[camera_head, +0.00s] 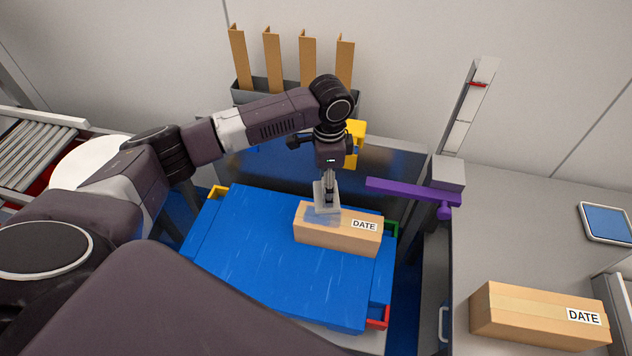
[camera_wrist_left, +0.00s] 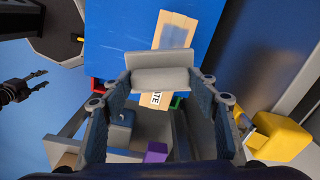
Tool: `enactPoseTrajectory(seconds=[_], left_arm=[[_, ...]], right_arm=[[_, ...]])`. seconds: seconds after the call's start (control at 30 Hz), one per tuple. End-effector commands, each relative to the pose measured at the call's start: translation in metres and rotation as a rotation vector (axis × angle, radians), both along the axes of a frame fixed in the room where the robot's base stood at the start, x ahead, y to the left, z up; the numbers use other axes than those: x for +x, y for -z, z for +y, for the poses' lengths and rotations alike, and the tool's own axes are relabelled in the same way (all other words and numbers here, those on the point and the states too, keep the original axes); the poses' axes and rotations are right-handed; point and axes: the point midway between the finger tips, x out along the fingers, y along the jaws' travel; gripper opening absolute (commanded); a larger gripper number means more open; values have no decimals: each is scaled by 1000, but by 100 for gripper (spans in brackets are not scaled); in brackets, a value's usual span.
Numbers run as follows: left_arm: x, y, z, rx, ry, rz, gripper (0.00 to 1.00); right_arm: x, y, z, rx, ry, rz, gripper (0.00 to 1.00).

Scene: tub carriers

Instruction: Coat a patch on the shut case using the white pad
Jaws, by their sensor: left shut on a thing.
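A shut cardboard case (camera_head: 337,238) with a DATE label lies on a scuffed blue surface (camera_head: 270,270). A greyish, see-through patch shows on the case's top, left of the label. My left gripper (camera_head: 326,190) is shut on the white pad (camera_head: 326,204), just over that patch; I cannot tell whether the pad touches the case. In the left wrist view the left gripper (camera_wrist_left: 160,85) holds the pad (camera_wrist_left: 160,79) by its grey backing, and the case (camera_wrist_left: 186,17) shows behind it with the patch. My right gripper (camera_wrist_left: 38,80) is open and empty at the left of that view.
A second DATE case (camera_head: 535,318) stands on the grey bench (camera_head: 510,225) at right, near a blue-faced tablet (camera_head: 606,222). A purple bar (camera_head: 405,191) juts out right of the left gripper. A grey bin (camera_head: 243,92) with upright cardboard strips is behind.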

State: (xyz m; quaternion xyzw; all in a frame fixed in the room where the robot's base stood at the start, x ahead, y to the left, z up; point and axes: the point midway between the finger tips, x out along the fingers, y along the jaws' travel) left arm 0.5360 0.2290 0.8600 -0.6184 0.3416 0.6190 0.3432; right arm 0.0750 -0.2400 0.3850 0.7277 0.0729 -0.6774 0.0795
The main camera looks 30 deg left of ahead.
Motion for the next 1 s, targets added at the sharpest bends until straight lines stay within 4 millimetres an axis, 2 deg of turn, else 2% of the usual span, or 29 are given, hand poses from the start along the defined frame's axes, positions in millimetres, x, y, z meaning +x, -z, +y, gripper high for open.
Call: enactPoseTrajectory(seconds=[0.2, 0.33, 0.47, 0.67, 1.0], left_arm=[[10, 32, 25, -1, 209, 4, 35], [12, 42, 33, -1, 281, 1, 35], [12, 48, 36, -1, 308, 0, 35], [12, 59, 36, 0, 310, -1, 35], [12, 94, 36, 0, 310, -1, 35]], right_arm=[[7, -12, -1, -1, 0, -9, 40], [18, -15, 0, 1, 0, -25, 40], [21, -13, 1, 2, 0, -29, 40], [20, -1, 6, 8, 1, -28, 40], [14, 37, 10, 12, 2, -20, 40]])
